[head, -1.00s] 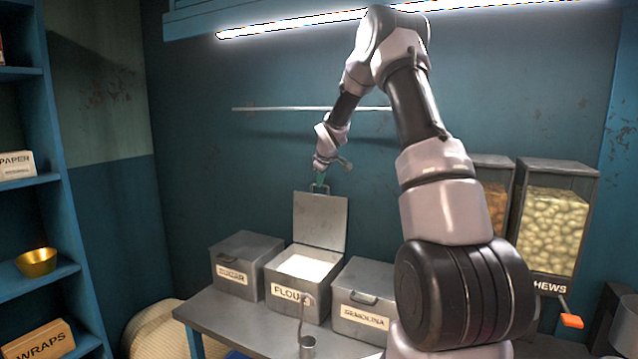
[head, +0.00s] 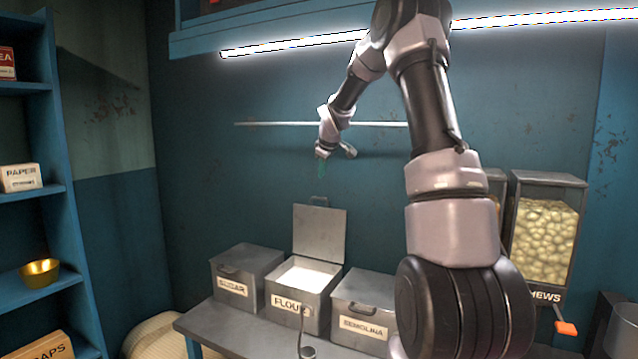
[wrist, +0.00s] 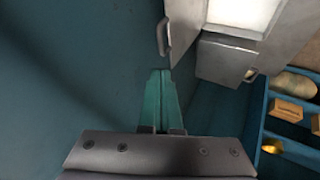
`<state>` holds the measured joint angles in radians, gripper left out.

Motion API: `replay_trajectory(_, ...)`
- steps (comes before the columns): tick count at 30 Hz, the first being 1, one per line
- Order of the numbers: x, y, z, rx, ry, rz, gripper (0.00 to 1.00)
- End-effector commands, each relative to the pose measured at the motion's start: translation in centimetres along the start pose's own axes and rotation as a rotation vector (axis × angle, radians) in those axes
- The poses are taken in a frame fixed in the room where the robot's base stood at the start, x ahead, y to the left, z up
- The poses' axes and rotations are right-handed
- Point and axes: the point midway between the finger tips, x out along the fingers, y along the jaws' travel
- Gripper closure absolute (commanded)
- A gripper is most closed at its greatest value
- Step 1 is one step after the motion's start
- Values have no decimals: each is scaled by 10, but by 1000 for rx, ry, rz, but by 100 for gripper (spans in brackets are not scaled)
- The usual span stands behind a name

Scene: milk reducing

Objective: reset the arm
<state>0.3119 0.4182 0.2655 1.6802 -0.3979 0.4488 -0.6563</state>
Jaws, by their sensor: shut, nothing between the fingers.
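My gripper (head: 322,168) hangs from my raised arm in the head view, above the open lid of the flour bin. It points downward in front of the blue wall and holds nothing. In the wrist view, its green fingers (wrist: 163,98) are together, with the lid handle (wrist: 163,36) just beyond their tips. The flour bin (head: 288,306) stands open with white flour inside. Its lid (head: 320,233) is upright at the back, apart from the gripper.
The closed sugar bin (head: 233,289) and semolina bin (head: 362,325) flank the flour bin on the metal table (head: 215,324). A scoop (head: 307,351) hangs at the front. Clear dispensers (head: 543,240) stand right. A wall rail (head: 270,124) runs behind my arm. Blue shelves (head: 40,190) are left.

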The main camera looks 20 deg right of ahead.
Motion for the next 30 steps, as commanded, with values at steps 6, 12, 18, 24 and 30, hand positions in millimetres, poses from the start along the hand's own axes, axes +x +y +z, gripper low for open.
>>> replay_trajectory(6, -10, 3, -1, 1, 0, 0, 100)
replay_trajectory(12, -58, -14, -1, 78, -8, 1, 100)
replay_trajectory(18, -155, -59, 18, 286, -26, -7, 100)
replay_trajectory(24, -240, -114, 56, 529, -30, -39, 100)
replay_trajectory(30, -306, -177, 106, 781, -23, -105, 100)
